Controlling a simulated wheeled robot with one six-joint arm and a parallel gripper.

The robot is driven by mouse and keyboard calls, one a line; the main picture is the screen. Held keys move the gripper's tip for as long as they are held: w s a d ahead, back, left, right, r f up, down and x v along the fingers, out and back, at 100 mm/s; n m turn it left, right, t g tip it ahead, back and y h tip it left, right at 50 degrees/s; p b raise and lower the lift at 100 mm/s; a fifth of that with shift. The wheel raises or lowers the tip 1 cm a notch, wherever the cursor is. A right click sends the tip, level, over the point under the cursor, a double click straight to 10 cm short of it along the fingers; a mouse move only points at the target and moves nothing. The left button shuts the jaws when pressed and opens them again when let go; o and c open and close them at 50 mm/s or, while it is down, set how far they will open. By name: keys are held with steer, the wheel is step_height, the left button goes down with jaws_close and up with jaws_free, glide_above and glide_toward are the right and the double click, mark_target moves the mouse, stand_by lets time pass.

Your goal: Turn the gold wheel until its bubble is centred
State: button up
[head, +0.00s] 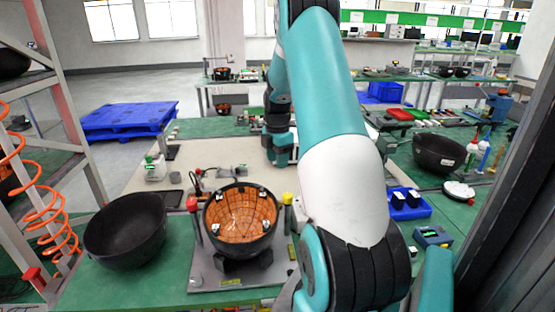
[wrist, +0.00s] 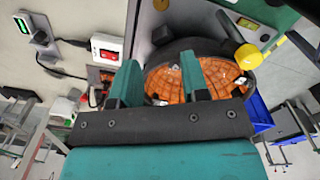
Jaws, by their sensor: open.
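My gripper (wrist: 160,62) is open in the wrist view, its two teal fingers apart with nothing held between them. The black bowl with an orange grid lining (head: 241,215) sits on a grey plate (head: 205,272) in the head view; in the wrist view the bowl (wrist: 215,75) is beyond and right of the fingers. A small round tan-gold piece (wrist: 161,5) shows at the top edge of the wrist view; I cannot tell if it is the gold wheel. A small yellow-green vial (wrist: 248,23) lies on the plate near the yellow-capped post (wrist: 247,56). Its bubble is too small to read.
A red-capped post (head: 192,204) stands left of the lined bowl. An empty black bowl (head: 125,232) is further left on the green bench. A white box with a red switch (wrist: 107,49) shows in the wrist view. A blue tray (head: 408,208) and another black bowl (head: 439,153) stand right.

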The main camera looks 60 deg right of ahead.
steer(key=shift+r, duration=0.3)
steer(key=shift+w+a, duration=0.1)
